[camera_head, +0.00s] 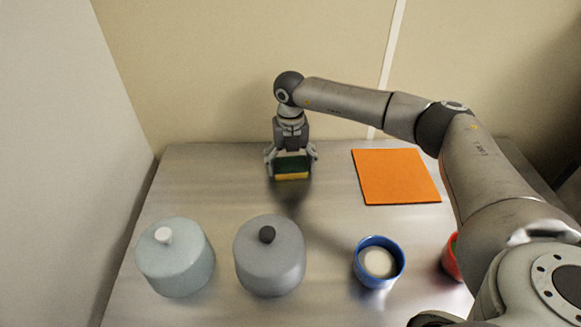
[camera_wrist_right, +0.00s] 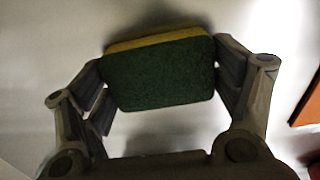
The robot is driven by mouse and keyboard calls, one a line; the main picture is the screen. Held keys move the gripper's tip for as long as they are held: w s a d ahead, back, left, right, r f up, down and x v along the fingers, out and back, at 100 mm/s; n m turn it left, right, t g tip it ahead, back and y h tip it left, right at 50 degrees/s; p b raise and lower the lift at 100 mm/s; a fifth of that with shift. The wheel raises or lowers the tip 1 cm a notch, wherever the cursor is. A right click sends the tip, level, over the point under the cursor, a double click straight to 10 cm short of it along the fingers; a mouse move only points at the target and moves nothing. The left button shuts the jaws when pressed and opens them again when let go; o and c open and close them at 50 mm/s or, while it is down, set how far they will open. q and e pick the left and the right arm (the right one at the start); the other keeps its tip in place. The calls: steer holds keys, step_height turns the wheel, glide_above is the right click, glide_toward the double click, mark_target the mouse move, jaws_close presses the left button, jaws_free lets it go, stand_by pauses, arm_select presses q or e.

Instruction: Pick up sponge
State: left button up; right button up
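The sponge (camera_head: 292,167) is a block with a dark green face and a yellow layer, at the far middle of the metal table. My right gripper (camera_head: 291,160) reaches down over it with one finger on each side. In the right wrist view the sponge (camera_wrist_right: 160,75) sits between the finger pads of the right gripper (camera_wrist_right: 160,88), and both pads appear to touch its short ends. The gripper is shut on it. A dark shadow lies on the table near the sponge; its exact height above the table is hard to tell. My left gripper is not in view.
An orange mat (camera_head: 396,177) lies right of the sponge. A pale blue lidded pot (camera_head: 175,262) and a grey lidded pot (camera_head: 270,258) stand nearer. A blue cup (camera_head: 367,272) with white inside and a partly hidden red cup (camera_head: 451,262) stand at right. The far left tabletop is clear.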

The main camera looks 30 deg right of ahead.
mark_target(291, 163)
steer(key=shift+c, duration=0.4)
steer(key=shift+r, duration=0.45)
step_height(291, 163, up, 2)
steer(key=shift+r+b, duration=0.15)
steer(key=shift+b, duration=0.65)
steer(key=s+r, duration=0.1)
steer(key=s+d+r, duration=0.1)
steer(key=r, duration=0.1)
steer(key=s+d+r+b, duration=0.1)
steer(key=shift+s+r, duration=0.4)
steer(key=s+d+r+b, duration=0.2)
steer(key=s+r, duration=0.3)
steer(key=s, duration=0.4)
steer(key=shift+d, duration=0.85)
steer(key=shift+o, duration=0.4)
